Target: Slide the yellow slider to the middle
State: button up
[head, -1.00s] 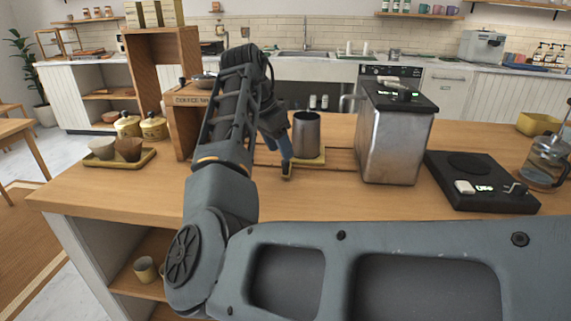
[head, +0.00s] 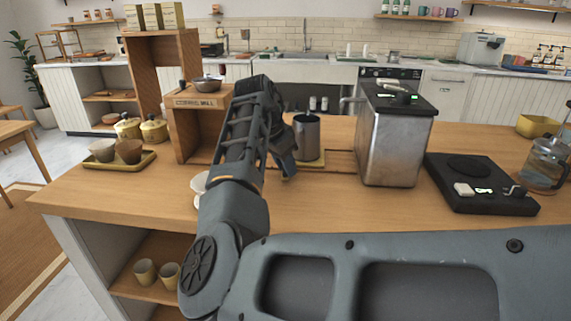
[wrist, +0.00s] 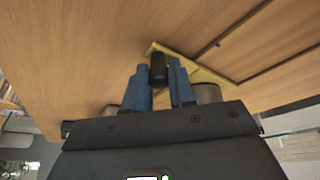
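The yellow slider (head: 312,163) is a flat plate on the wooden counter, at the left end of a dark groove, with a metal cup (head: 306,138) standing on it. In the wrist view the slider (wrist: 205,74) shows a dark upright knob (wrist: 158,68) at its near corner. My gripper (head: 289,170) is at the slider's left side in the head view. In the wrist view its blue fingers (wrist: 159,78) stand close on both sides of the knob and appear shut on it. The cup is partly hidden behind my gripper there.
A metal boiler (head: 394,138) stands right of the slider, with a black scale (head: 480,184) beyond it. The wooden coffee mill (head: 197,125) is at the left, near a yellow tray (head: 104,169) with cups. A white cup (head: 199,184) is partly behind my arm.

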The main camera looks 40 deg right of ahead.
grip_shut()
jog(key=shift+w, duration=0.1)
jog(key=w+a, duration=0.1)
jog(key=w, duration=0.1)
jog(key=w+a, duration=0.2)
jog(key=w+a+b, duration=0.1)
jog(key=w+a, duration=0.1)
jog(key=w, duration=0.1)
jog(key=shift+a, duration=0.2)
jog(key=shift+o, duration=2.4)
grip_release()
jog(key=v, duration=0.8)
